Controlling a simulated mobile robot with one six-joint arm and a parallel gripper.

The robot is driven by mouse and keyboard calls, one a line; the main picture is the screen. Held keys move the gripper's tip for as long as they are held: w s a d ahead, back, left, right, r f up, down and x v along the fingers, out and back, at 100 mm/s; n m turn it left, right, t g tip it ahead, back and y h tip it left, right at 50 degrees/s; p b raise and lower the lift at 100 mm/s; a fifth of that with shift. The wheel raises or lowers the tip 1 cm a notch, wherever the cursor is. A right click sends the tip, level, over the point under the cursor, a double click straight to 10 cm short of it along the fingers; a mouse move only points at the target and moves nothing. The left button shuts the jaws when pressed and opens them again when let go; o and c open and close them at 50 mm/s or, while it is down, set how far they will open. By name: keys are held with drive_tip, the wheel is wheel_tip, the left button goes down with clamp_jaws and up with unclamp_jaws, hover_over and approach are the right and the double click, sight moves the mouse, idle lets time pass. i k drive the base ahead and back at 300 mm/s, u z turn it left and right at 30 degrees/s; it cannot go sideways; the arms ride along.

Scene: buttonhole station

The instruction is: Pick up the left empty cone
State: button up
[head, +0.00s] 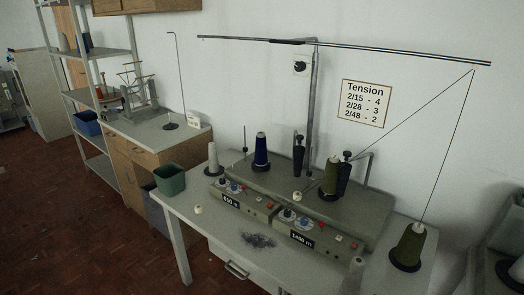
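The left empty cone (213,161) is pale grey. It stands upright at the back left of the table (185,205), left of the winding machine (300,190). A second bare grey cone (353,277) shows near the front edge of the table, cut off by the bottom of the picture. My gripper is not in the head view.
A blue cone (261,152) and a green cone (331,175) stand on the machine. Another green cone (409,245) stands to the right with thread rising from it. A green bin (170,180) sits at the table's left corner. Dark lint (258,241) lies in front.

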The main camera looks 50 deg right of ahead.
sight(261, 159)
drive_tip(key=u, duration=0.05)
drive_tip(key=i, duration=1)
drive_tip(key=z, duration=0.05)
